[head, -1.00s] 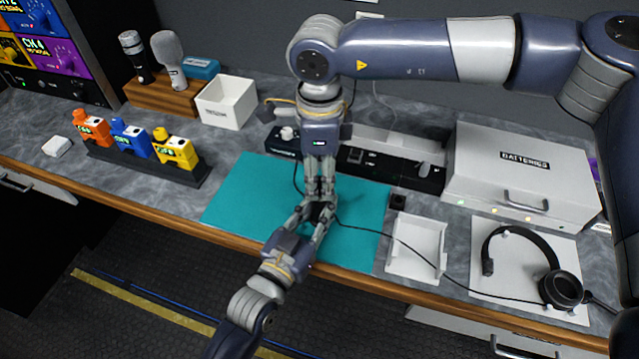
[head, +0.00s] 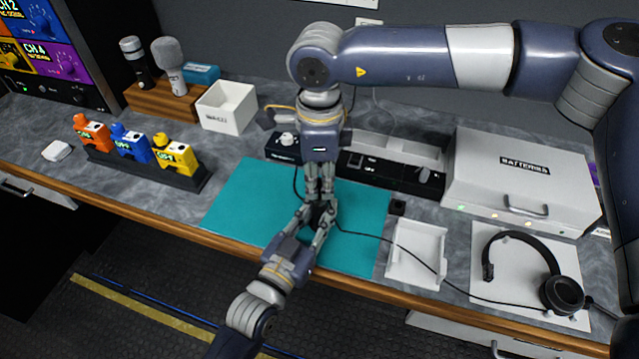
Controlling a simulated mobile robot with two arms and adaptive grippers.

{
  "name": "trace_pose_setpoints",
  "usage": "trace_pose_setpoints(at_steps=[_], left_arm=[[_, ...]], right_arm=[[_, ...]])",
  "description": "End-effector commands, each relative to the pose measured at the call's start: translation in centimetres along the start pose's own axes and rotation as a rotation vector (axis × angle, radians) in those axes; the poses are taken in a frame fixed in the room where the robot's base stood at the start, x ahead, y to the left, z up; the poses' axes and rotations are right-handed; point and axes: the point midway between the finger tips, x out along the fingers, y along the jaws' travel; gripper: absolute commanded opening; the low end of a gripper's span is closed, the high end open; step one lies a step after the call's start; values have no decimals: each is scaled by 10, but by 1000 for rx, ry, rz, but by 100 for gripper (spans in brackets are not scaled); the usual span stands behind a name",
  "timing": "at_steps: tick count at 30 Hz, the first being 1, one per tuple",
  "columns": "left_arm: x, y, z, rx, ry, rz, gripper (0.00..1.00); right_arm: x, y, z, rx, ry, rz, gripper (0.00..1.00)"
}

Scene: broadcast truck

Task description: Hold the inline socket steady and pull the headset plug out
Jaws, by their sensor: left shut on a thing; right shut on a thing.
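My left gripper (head: 316,222) reaches in from the front and is shut on a small dark part, seemingly the inline socket, just above the teal mat (head: 245,205). My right gripper (head: 322,198) points down from behind and is shut right beside it, seemingly on the headset plug. The fingers of both grippers nearly touch and hide most of the socket and plug, so I cannot tell whether they are joined. The headset cable (head: 385,240) runs from the grippers to the headset (head: 562,293) on the right. Another black cable (head: 295,182) comes from the box behind.
A white tray (head: 441,240) stands right of the mat. A large batteries case (head: 490,190) is at the back right. Colored beltpacks stand in a dark rack (head: 190,182) at left. The mat's left part is clear.

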Motion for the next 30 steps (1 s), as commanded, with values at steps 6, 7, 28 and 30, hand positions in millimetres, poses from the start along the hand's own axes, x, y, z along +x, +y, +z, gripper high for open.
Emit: trace_pose_setpoints(at_steps=[6,7,28,30], left_arm=[[0,0,3,0,-7,1,0],[0,0,3,0,-7,1,0],[-1,0,3,0,-6,1,46],[-1,0,2,0,-6,1,46]], right_arm=[[-46,-1,1,0,-5,-6,0],[-52,-1,1,1,-5,-5,0],[-91,0,0,-1,-2,-2,0],[-91,0,0,-1,-2,-2,0]])
